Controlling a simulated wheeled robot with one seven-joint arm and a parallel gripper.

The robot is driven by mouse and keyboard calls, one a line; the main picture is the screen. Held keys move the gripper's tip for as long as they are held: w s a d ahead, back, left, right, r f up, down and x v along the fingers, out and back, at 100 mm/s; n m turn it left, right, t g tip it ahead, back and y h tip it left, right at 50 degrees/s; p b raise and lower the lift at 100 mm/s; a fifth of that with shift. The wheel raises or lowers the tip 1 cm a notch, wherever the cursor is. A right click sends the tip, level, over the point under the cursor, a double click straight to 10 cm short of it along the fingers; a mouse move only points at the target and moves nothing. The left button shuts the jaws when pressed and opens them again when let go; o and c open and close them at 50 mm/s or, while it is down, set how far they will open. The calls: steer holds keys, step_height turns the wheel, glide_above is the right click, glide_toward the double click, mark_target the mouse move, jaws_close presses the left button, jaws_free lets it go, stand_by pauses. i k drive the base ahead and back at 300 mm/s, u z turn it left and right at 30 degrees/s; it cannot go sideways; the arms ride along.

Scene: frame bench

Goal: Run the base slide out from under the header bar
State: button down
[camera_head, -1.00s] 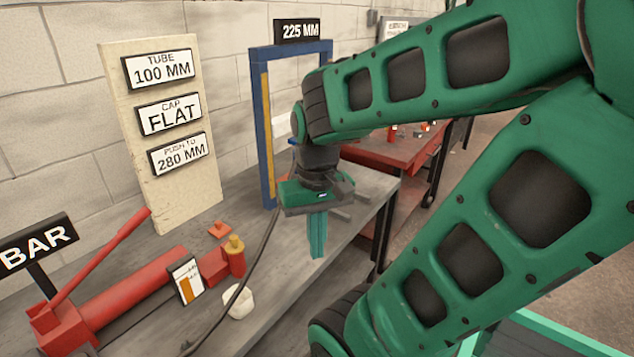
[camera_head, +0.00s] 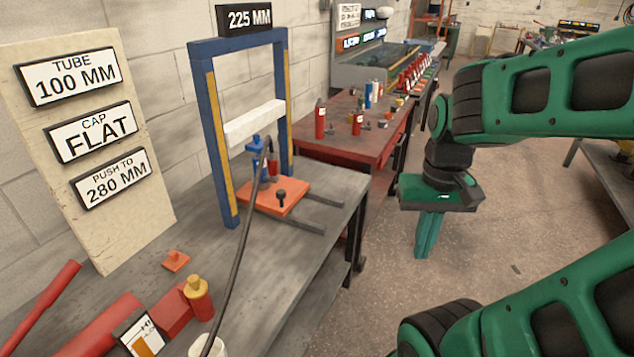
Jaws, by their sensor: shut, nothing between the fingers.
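The base slide is an orange plate (camera_head: 268,196) with a small dark upright knob (camera_head: 281,197) on its front right part. It lies on two grey rails (camera_head: 322,201) that run out to the right on the bench. The white header bar (camera_head: 255,123) spans the blue frame (camera_head: 222,150) above it. A blue ram (camera_head: 254,146) with a dark hose stands on the plate's back part, below the bar; whether it touches the bar is unclear. My gripper (camera_head: 427,238) is shut and empty, pointing down over the floor, right of the bench and apart from the slide.
The grey bench top (camera_head: 200,262) is partly clear. A red table (camera_head: 345,145) with bottles stands behind. Open floor (camera_head: 490,195) lies to the right.

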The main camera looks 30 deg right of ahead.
mark_target(272, 184)
steer(key=z, duration=0.95)
steer(key=k, duration=1.05)
steer(key=u, duration=0.6)
steer(key=i, duration=1)
